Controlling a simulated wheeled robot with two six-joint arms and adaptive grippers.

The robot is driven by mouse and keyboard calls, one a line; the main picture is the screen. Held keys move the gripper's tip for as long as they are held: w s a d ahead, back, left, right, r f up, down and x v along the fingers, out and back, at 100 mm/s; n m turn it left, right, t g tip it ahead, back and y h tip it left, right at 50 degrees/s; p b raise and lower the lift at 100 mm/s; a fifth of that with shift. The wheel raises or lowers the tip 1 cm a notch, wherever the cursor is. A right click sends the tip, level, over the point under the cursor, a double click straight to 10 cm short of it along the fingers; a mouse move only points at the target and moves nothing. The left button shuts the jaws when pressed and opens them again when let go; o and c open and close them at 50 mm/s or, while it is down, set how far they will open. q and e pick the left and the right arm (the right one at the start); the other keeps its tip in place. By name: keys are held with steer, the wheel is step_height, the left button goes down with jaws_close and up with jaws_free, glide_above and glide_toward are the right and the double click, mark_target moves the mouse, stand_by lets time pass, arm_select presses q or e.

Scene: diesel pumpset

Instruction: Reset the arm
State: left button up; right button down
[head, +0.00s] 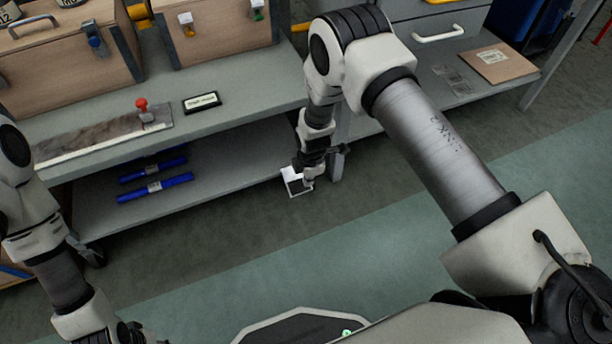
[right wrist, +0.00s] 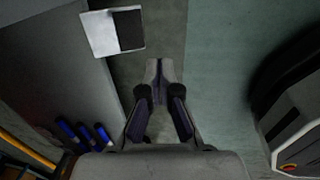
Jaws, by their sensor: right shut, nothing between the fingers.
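My right gripper (head: 308,181) hangs low at the front edge of the bench's lower shelf, near a bench leg. In the right wrist view its fingers (right wrist: 158,70) meet at the tips, with nothing between them. A small white and dark square item (head: 292,181) shows right beside the fingertips in the head view. In the right wrist view this item (right wrist: 100,34) lies up and left of the tips, apart from them in the picture. I cannot tell what supports it. My left arm shows at the left edge; its fingers are not visible.
The grey bench (head: 245,97) carries wooden cases (head: 222,45), a red-knobbed plate (head: 100,137) and a small black label block (head: 202,102). Blue rods (head: 155,187) lie on the lower shelf (head: 225,180). A brown clipboard-like sheet (head: 497,62) lies at right. The green floor (head: 390,245) is open in front.

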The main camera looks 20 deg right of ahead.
steer(key=shift+s+r, duration=0.15)
steer(key=shift+r, duration=0.15)
